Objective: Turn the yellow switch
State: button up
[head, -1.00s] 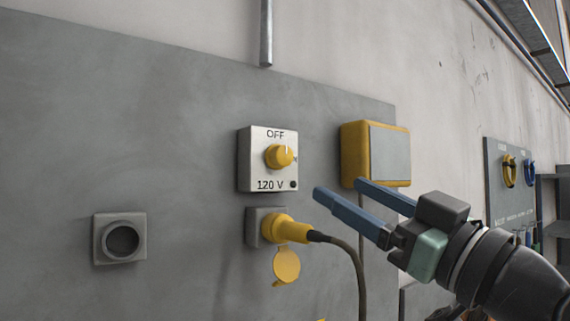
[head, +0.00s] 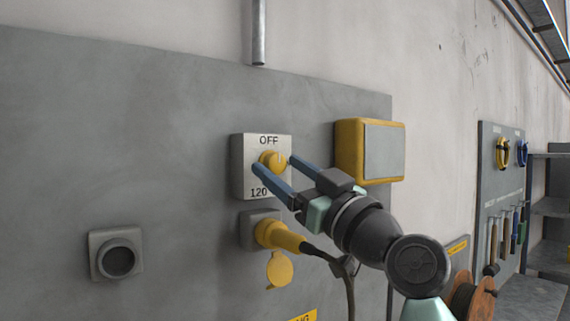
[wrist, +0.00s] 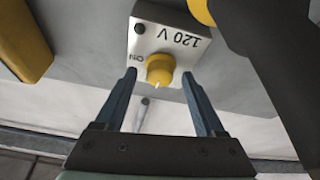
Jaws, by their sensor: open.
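The yellow switch (head: 270,160) is a round knob on a white box (head: 240,165) marked OFF and 120 V, fixed to the grey wall panel. In the wrist view the knob (wrist: 160,70) shows between the tips of my two blue fingers, with a light pointer mark on it. My gripper (head: 273,163) is open, one finger on each side of the knob. I cannot tell whether either finger touches it. The near finger and hand hide part of the box's lower right in the head view.
A yellow plug (head: 280,237) with a dark cable sits in a socket just below the box. A yellow-edged box (head: 384,150) stands out from the panel to the right. An empty round socket (head: 117,257) is at lower left.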

grip_shut()
